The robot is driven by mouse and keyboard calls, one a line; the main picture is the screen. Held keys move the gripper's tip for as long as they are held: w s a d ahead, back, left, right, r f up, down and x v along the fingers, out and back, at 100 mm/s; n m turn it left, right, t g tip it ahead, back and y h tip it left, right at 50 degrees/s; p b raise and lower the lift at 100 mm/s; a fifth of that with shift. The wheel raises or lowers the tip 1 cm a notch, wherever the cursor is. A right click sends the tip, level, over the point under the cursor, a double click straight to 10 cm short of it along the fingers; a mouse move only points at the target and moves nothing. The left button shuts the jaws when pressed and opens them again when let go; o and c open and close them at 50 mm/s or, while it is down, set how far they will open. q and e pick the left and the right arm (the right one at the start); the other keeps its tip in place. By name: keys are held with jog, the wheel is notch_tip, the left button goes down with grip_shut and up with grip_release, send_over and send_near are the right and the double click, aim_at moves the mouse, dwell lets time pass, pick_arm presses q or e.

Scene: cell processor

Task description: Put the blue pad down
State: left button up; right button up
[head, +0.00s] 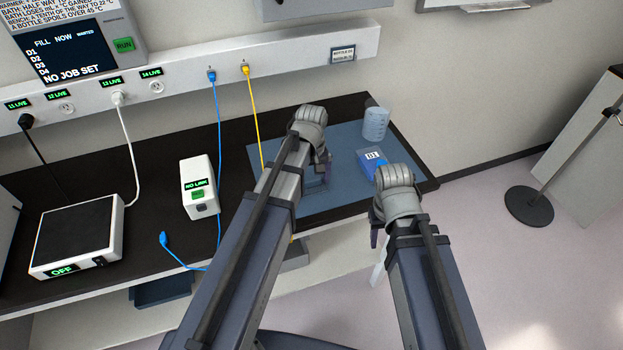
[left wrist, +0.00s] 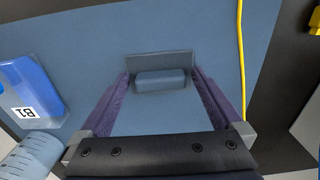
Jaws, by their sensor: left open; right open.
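A small blue-grey pad (left wrist: 160,79) with a flat upright back plate shows in the left wrist view, against the large blue-grey mat (head: 268,150). It appears to rest on the mat. My left gripper (head: 318,184) is over the mat. In the left wrist view its purple fingers (left wrist: 162,92) are open, one on each side of the pad, with gaps visible. The arm hides most of the pad in the head view. My right gripper (head: 376,232) is open and empty, off the front edge of the bench near its right end.
A blue box with a white label (head: 370,160) and a light-blue cup (head: 375,124) stand at the mat's right side. A yellow cable (head: 254,120) runs down past the left arm. A white NO LINK box (head: 200,186) and a blue cable (head: 218,130) are further left.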

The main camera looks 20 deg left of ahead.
aim_at(311, 181)
pick_arm(q)
notch_tip(311, 181, up, 12)
jog(key=p, duration=1.2)
jog(key=s+d+m+y, duration=0.1)
jog(key=s+d+m, duration=0.9)
jog(key=s, duration=0.4)
jog(key=shift+d+m, duration=0.15)
jog(key=shift+m, duration=0.15)
pick_arm(e)
notch_tip(311, 181, up, 12)
pick_arm(q)
jog(key=shift+b, duration=0.3)
pick_arm(e)
notch_tip(311, 181, down, 9)
jog(key=b, duration=0.9)
jog(key=shift+o, duration=0.9)
jog(key=shift+r, duration=0.15)
jog(key=o, duration=0.6)
pick_arm(q)
notch_tip(311, 181, down, 8)
jog(key=shift+f, duration=0.25)
